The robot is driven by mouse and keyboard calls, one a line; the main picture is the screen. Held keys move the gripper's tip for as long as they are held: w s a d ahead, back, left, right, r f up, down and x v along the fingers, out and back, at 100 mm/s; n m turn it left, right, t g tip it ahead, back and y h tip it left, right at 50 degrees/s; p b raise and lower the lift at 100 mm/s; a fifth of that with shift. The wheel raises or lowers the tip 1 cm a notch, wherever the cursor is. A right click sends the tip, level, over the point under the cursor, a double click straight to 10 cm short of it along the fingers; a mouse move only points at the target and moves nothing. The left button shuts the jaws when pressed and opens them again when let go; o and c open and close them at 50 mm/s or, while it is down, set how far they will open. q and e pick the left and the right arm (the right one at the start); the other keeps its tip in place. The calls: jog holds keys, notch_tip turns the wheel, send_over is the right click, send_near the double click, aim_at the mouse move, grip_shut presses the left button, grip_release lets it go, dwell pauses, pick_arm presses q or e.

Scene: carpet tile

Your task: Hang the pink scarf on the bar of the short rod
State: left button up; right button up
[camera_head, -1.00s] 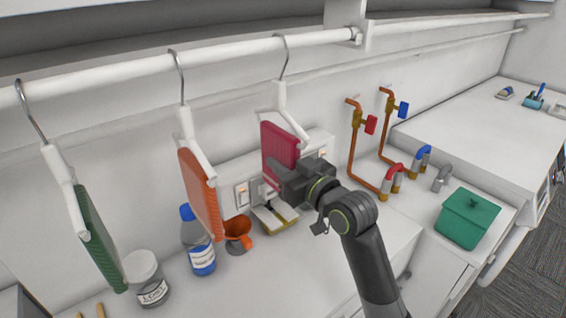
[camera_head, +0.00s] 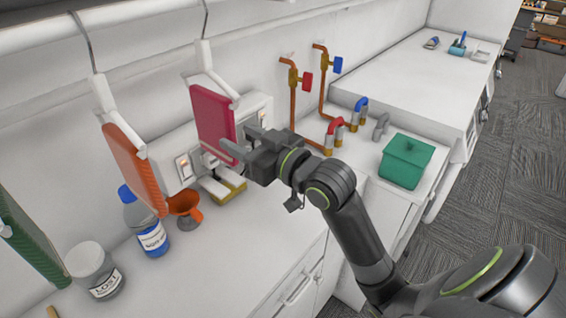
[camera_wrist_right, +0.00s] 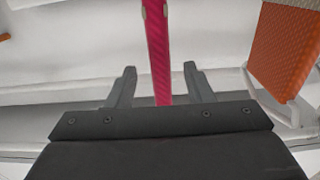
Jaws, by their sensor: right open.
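The pink scarf (camera_head: 212,118) hangs folded over a white hanger whose hook rises out of the top of the head view. My right gripper (camera_head: 242,141) is at the scarf's lower right edge, with its fingers apart. In the right wrist view the scarf (camera_wrist_right: 160,55) shows edge-on as a narrow strip, running between the two open fingers of the gripper (camera_wrist_right: 160,80). Contact with either finger cannot be made out. A white hanging bar (camera_head: 50,33) crosses the upper left of the head view; I cannot pick out the short rod. My left gripper is out of view.
An orange cloth (camera_head: 135,165) and a green cloth (camera_head: 28,235) hang to the left. Below stand a blue-capped bottle (camera_head: 145,225), a jar (camera_head: 95,270) and an orange funnel (camera_head: 185,205). Copper taps (camera_head: 293,85) and a green box (camera_head: 406,160) are to the right.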

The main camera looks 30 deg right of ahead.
jog(key=p+v, duration=0.7)
jog(key=v, duration=0.3)
jog(key=shift+s, duration=0.25)
